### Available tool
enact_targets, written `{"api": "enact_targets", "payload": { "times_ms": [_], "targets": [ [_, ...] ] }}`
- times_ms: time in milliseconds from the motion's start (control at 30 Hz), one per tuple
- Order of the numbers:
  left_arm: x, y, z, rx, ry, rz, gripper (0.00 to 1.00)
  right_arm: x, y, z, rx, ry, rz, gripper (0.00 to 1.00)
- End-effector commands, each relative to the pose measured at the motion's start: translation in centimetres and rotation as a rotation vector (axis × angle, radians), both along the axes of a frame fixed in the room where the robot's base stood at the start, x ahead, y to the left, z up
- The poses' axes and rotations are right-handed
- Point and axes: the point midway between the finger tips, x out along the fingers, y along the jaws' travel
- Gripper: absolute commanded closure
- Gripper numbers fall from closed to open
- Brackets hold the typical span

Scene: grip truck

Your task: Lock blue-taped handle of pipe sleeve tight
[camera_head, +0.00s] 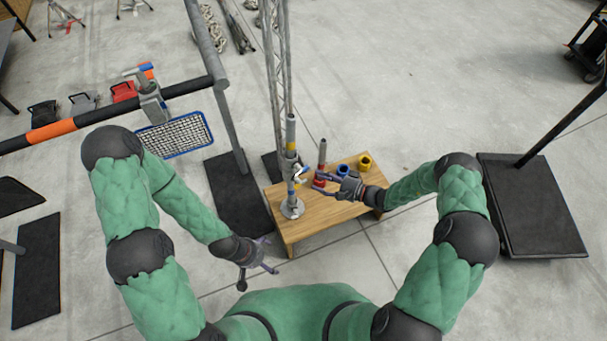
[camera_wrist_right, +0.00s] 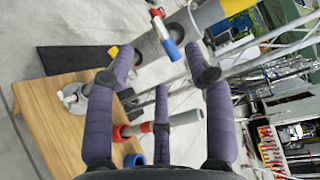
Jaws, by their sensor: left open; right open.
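The upright pipe with its sleeve (camera_head: 291,158) stands on a round metal foot (camera_head: 292,208) at the left end of the wooden table. A small blue-taped handle (camera_head: 301,171) sticks out from the sleeve. In the right wrist view the handle (camera_wrist_right: 168,42) shows blue with a red and white end, beyond the fingertips. My right gripper (camera_head: 325,179) is open, close to the right of the sleeve. Its purple fingers (camera_wrist_right: 155,68) are spread, with nothing held between them. My left gripper (camera_head: 264,256) is open and empty, low and left of the table's front.
The wooden table (camera_head: 325,212) also holds a red-ringed post (camera_head: 321,155), a blue ring (camera_head: 342,169) and a yellow ring (camera_head: 364,162), near my right gripper.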

Motion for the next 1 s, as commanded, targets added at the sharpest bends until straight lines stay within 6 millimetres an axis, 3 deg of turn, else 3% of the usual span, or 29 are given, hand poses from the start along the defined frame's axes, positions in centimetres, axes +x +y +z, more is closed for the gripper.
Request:
{"api": "enact_targets", "payload": {
  "times_ms": [200, 400, 833, 867, 1000],
  "targets": [
    [0.0, 0.0, -0.7, 0.000, 0.000, 0.000, 0.00, 2.0, 3.5, -0.8, -0.002, 0.000, 0.005, 0.47],
    [0.0, 0.0, -1.1, 0.000, 0.000, 0.000, 0.00, 3.2, 5.6, -1.1, -0.001, 0.001, 0.004, 0.47],
    [0.0, 0.0, -1.2, 0.000, 0.000, 0.000, 0.00, 3.8, 6.4, -1.2, -0.001, 0.002, 0.001, 0.47],
    [0.0, 0.0, -1.2, 0.000, 0.000, 0.000, 0.00, 3.8, 6.4, -1.2, -0.001, 0.002, 0.002, 0.50],
    [0.0, 0.0, -1.2, 0.000, 0.000, 0.000, 0.00, 3.8, 6.3, -1.2, -0.001, 0.002, 0.002, 0.89]
  ]
}}
